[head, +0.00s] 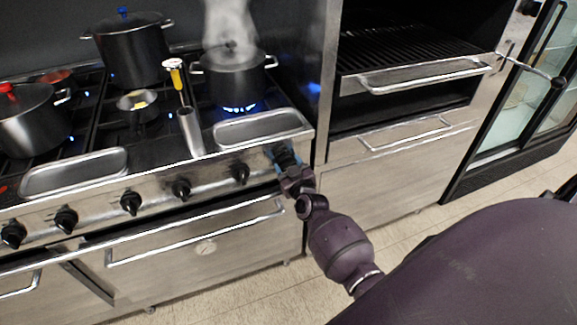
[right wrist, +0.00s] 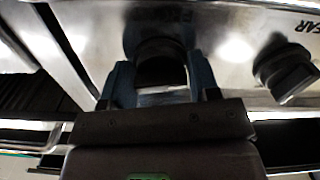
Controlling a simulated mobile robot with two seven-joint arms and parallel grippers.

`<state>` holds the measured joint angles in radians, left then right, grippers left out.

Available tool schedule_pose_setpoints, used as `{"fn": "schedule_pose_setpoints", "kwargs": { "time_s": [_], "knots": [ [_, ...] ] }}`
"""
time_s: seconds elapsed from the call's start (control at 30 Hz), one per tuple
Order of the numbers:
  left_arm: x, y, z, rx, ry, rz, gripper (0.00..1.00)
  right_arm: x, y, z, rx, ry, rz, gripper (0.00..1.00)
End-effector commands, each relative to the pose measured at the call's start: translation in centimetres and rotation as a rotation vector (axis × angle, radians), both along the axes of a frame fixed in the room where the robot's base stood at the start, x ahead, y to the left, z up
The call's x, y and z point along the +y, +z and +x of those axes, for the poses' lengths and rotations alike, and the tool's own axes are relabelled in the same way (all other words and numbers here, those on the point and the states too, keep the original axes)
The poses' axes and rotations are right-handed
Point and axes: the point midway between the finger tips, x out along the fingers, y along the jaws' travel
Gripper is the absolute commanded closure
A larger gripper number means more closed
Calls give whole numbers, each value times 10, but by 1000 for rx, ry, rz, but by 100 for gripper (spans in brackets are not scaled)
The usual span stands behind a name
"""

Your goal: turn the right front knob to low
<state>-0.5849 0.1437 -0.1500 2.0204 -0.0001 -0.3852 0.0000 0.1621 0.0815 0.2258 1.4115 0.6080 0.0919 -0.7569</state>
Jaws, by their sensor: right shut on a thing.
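The right front knob (right wrist: 162,62) is the rightmost on the range's front panel. It sits between the two fingers of my right gripper (right wrist: 160,85) in the right wrist view. In the head view my right gripper (head: 284,157) reaches the right end of the panel and covers this knob. The gripper is shut on the knob. The knob's pointer is hidden, so its setting cannot be read. A dark label behind it is hard to read. The neighbouring knob (right wrist: 285,70) has a label that reads like REAR. My left gripper is not in view.
A steaming pot (head: 232,78) stands over a blue flame (head: 240,108) at the right of the range. Several more pots and two shallow trays (head: 262,128) are on the cooktop. Other knobs (head: 181,189) line the panel. An oven handle (head: 195,234) runs below.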

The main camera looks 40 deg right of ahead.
Motion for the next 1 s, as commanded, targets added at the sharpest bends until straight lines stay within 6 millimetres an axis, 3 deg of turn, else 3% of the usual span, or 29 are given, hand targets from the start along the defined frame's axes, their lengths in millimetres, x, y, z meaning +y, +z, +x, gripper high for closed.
{"fn": "schedule_pose_setpoints", "kwargs": {
  "time_s": [1.0],
  "knots": [
    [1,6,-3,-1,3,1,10,2,1,0,-204,-1,843,68]
  ]
}}
